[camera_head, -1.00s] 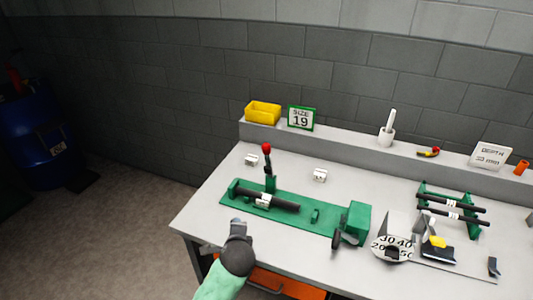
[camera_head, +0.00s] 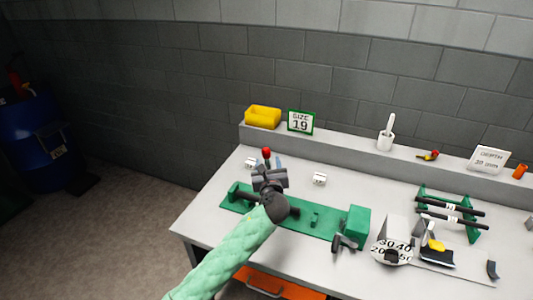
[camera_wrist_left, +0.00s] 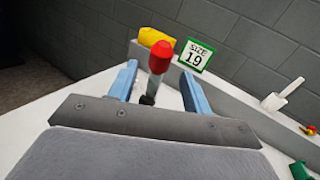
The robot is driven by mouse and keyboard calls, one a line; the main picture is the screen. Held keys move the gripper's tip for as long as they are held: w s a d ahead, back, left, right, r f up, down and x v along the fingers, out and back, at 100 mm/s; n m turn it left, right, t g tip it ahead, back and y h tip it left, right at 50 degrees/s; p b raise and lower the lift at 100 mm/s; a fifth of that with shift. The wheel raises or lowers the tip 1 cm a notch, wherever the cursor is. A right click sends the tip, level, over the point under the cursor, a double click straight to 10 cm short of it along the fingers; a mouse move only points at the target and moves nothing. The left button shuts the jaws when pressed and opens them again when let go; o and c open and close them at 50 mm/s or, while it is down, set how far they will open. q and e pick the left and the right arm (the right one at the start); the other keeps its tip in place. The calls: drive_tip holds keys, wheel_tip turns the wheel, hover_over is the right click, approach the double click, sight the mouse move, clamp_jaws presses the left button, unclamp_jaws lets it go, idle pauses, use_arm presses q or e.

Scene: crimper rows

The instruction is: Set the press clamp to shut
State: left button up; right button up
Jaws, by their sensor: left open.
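The press clamp is a green bench fixture (camera_head: 325,226) with a lever that ends in a red knob (camera_head: 266,152). The lever stands upright near the fixture's left end, and my arm hides much of that end. My left gripper (camera_head: 271,163) is over the lever. In the left wrist view, the open blue fingers (camera_wrist_left: 160,85) stand on either side of the lever's grey shaft, with the red knob (camera_wrist_left: 162,56) between and above them. I cannot tell whether either finger touches it. My right gripper is not in view.
Small white blocks (camera_head: 319,179) stand behind the fixture. A yellow bin (camera_head: 263,117) and a size 19 sign (camera_head: 300,121) stand on the back ledge. A dial (camera_head: 391,251) and a green rack with black rods (camera_head: 450,212) are to the right.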

sight(267, 156)
use_arm(q)
drive_tip(key=w, duration=0.2)
drive_tip(key=w+p, duration=0.1)
drive_tip(key=shift+w+a+r, duration=0.1)
drive_tip(key=shift+w+a, duration=0.15)
drive_tip(key=shift+w, duration=0.15)
drive_tip(key=shift+w+a+p, duration=0.2)
drive_tip(key=shift+w+p, duration=0.15)
drive_tip(key=shift+w, duration=0.6)
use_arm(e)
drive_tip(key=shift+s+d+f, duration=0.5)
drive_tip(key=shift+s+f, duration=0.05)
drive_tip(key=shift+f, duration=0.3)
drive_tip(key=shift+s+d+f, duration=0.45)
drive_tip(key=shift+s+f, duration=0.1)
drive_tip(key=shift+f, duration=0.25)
use_arm(q)
clamp_jaws()
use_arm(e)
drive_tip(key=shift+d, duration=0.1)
